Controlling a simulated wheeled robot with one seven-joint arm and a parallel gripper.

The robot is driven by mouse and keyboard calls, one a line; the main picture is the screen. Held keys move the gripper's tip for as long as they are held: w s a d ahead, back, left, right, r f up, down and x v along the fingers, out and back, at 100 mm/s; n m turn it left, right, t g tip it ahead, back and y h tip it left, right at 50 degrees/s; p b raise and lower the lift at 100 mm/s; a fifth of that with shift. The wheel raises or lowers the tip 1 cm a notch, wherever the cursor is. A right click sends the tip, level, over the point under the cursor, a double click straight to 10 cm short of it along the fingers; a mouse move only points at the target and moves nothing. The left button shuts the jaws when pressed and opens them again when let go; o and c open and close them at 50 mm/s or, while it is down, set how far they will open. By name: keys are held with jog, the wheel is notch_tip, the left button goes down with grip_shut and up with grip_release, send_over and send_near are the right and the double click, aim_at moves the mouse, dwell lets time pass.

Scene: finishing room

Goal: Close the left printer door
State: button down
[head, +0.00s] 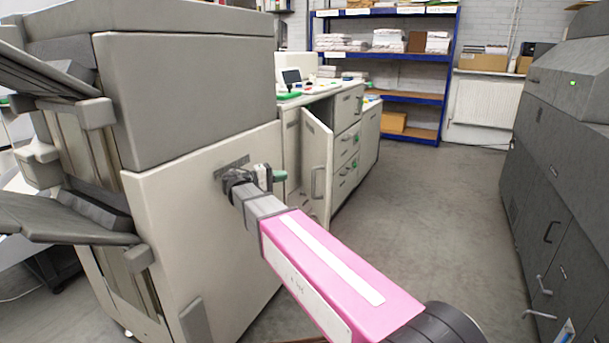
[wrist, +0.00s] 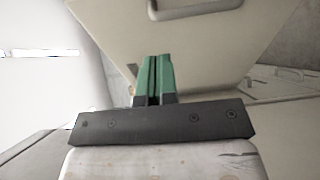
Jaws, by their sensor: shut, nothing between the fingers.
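The beige door (head: 317,160) with a bar handle stands open, angled out from the front of the beige unit in the middle of the head view. In the wrist view the beige door panel (wrist: 215,50) fills the upper middle, with its handle (wrist: 190,10) at the top edge. My gripper (head: 280,176) has green fingers and is shut and empty. It is just left of the door in the head view. In the wrist view my gripper (wrist: 153,78) points at the panel's lower part; I cannot tell if it touches.
A large beige and grey machine (head: 190,85) stands close on the left, right beside my arm. Dark grey machines (head: 565,150) line the right side. Drawers (head: 347,150) are right of the door. The grey floor (head: 430,200) between is clear. Blue shelves (head: 385,55) stand behind.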

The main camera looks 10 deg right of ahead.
jog(key=x, duration=0.9)
jog(key=shift+d, duration=0.3)
jog(key=shift+w+r, duration=0.15)
jog(key=shift+d, duration=0.15)
